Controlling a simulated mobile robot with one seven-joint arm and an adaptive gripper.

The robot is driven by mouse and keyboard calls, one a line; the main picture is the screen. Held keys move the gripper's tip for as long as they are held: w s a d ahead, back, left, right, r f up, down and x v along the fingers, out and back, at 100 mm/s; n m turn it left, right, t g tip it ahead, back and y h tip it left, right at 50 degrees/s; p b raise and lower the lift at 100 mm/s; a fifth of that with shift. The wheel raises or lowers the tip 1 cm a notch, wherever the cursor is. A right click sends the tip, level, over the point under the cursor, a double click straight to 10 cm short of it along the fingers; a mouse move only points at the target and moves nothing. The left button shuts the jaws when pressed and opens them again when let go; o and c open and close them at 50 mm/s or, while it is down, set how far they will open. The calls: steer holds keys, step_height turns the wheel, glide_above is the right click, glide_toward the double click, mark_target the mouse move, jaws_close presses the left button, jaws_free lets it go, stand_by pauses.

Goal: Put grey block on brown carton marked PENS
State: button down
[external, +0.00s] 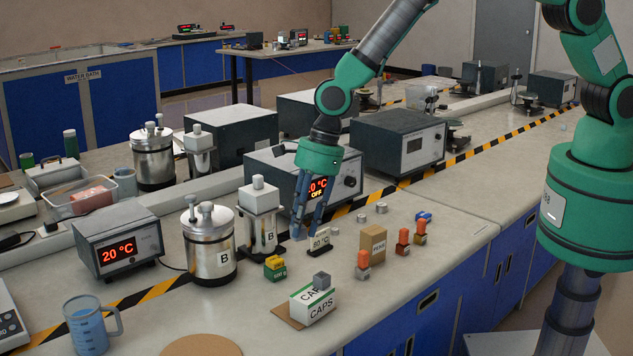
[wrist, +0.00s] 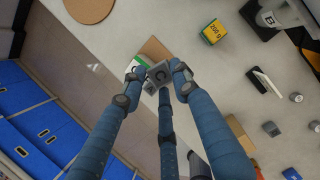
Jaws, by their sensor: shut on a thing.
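The grey block (wrist: 160,73), with a dark round mark on its face, is between my fingertips in the wrist view. My gripper (wrist: 160,78) is shut on it. In the external view my gripper (external: 307,234) points down behind the CAPS carton; its grip is hard to make out there. A grey block (external: 322,281) shows at the top of the white and green CAPS carton (external: 314,304); its exact contact is unclear. The brown carton (external: 373,246), its lettering small, stands upright to the right of my gripper. It also shows in the wrist view (wrist: 240,135).
An 80 °C sign (external: 319,239) stands by my fingers. A yellow-green weight (external: 275,267) is left of the CAPS carton. Orange- and brown-topped pieces (external: 363,265) and small metal cylinders (external: 381,208) surround the brown carton. A steel vessel (external: 209,247) stands left.

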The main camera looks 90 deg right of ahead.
steer(key=s+d+b, duration=0.3)
steer(key=s+d, duration=0.3)
steer(key=s, duration=0.5)
steer(key=s+d+f+b, duration=0.1)
steer(key=s+d+b, duration=0.2)
steer(key=s, duration=0.9)
steer(key=s+d+m+h+b, duration=0.1)
steer(key=s+d+b, duration=0.2)
steer(key=s+d, duration=0.6)
steer(key=s, duration=0.3)
steer(key=shift+f, duration=0.4)
steer(key=shift+w, duration=0.1)
steer(key=b, duration=0.2)
glide_toward(373, 231)
steer(key=shift+x, duration=0.9)
steer(key=shift+w, duration=0.35)
steer(key=shift+f+b, duration=0.7)
steer(key=shift+f, duration=1.1)
steer(key=shift+f, duration=0.1)
